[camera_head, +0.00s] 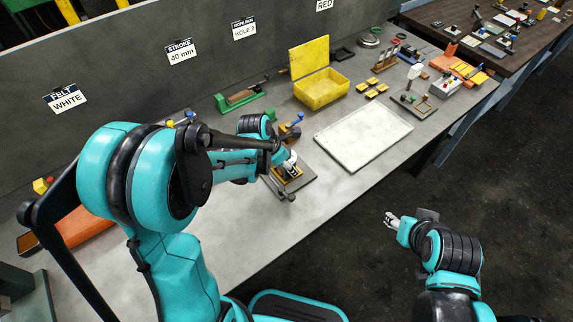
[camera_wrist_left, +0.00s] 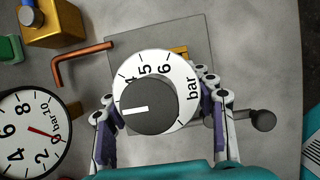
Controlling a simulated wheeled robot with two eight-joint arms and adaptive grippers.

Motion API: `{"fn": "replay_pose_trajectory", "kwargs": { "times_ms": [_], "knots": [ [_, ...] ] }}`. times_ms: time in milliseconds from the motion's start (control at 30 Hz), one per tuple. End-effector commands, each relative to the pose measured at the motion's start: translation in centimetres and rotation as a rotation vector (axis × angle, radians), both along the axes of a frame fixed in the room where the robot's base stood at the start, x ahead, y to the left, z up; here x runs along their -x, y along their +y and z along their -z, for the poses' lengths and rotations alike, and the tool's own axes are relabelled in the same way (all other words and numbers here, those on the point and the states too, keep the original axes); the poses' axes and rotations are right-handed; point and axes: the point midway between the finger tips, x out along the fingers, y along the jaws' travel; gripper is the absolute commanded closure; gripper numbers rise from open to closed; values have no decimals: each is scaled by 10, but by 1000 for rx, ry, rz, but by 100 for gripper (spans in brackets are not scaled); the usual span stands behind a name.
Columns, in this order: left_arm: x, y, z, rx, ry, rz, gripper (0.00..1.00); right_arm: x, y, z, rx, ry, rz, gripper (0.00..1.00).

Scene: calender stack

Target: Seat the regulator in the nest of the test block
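The regulator (camera_wrist_left: 150,105), a black knob on a white dial marked in bar, lies between my left gripper's pads in the left wrist view. My left gripper (camera_wrist_left: 160,118) appears closed on its sides; the dial hides the exact contact. Below it is a grey plate (camera_wrist_left: 150,38) with a brass-coloured part (camera_wrist_left: 180,51) partly covered by the dial, apparently the test block and its nest. In the head view my left gripper (camera_head: 290,163) is over this block (camera_head: 287,175); whether the regulator is seated cannot be seen. My right gripper (camera_head: 391,220) is off the table, its opening too small to judge.
A round gauge (camera_wrist_left: 35,130), a copper bent rod (camera_wrist_left: 82,62) and a gold block (camera_wrist_left: 55,22) lie close to the left. A bar with a dark knob (camera_wrist_left: 262,120) is at right. A white tray (camera_head: 363,135) and yellow box (camera_head: 322,90) stand beyond the block.

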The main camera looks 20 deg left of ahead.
Motion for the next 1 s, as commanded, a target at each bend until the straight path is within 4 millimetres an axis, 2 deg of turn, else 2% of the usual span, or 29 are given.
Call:
{"fn": "replay_pose_trajectory", "kwargs": {
  "times_ms": [333, 467, 800, 1000],
  "knots": [
    [0, 0, -1, 0, 0, 0, 27, 0, 0, -1, 0, 0, 0, 53],
    [2, 1, -9, 0, 0, -1, 27, 0, 0, -6, 0, 0, 0, 53],
    [23, 18, -76, -1, 0, -1, 27, 0, 0, -33, 0, 0, 0, 53],
    [33, 26, -105, 0, 1, -1, 27, 0, 0, -43, 0, 0, 0, 53]
  ]
}}
